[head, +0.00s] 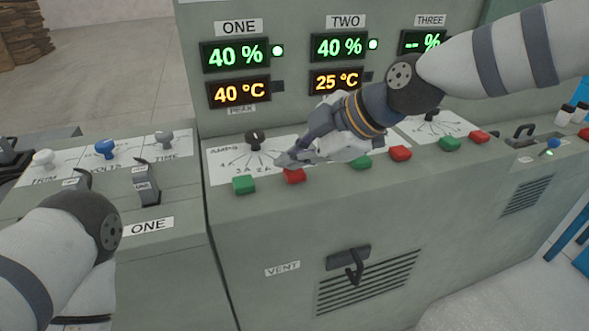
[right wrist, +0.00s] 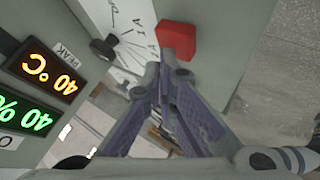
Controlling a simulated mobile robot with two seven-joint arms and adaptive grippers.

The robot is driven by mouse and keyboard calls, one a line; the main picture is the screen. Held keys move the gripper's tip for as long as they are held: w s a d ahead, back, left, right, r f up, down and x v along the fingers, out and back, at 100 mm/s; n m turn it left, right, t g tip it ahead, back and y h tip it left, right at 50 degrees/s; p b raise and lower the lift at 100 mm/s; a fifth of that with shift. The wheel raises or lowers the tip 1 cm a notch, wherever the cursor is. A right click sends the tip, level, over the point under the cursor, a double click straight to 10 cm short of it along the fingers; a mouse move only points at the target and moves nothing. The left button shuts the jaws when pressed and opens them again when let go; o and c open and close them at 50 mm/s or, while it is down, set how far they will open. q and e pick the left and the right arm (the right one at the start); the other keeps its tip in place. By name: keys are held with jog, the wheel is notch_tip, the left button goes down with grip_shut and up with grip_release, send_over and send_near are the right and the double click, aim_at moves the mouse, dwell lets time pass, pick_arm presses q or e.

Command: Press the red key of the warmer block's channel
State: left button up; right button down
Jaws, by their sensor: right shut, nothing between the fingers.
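The panel's channel ONE temperature display (head: 239,93) reads 40 °C, and the channel TWO temperature display (head: 336,80) reads 25 °C, so ONE is warmer. The red key (head: 294,177) of channel ONE sits on the ledge right of its green key (head: 244,185). It also shows in the right wrist view (right wrist: 178,38). My right gripper (head: 284,160) is shut and empty, its fingertips just above and behind that red key. In the right wrist view the fingertips overlap the key's near edge; I cannot tell whether they touch. My left gripper is out of view; only my left arm shows.
A black dial (head: 255,137) stands behind the channel ONE keys. Channel TWO's green key (head: 361,162) and red key (head: 400,153) lie to the right, under my right arm. A black vent handle (head: 350,262) sticks out of the front. Left are knobs and levers.

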aim_at(294, 174)
jog(key=shift+f, duration=0.35)
jog(key=shift+r, duration=0.1)
dwell(0.4)
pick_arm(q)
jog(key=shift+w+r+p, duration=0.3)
pick_arm(e)
jog(key=shift+r, duration=0.8)
jog(key=shift+r+p, duration=0.7)
jog(key=shift+r, duration=1.85)
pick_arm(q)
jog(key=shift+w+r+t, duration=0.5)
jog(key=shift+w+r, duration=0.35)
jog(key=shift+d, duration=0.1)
pick_arm(e)
jog(key=shift+f, duration=0.1)
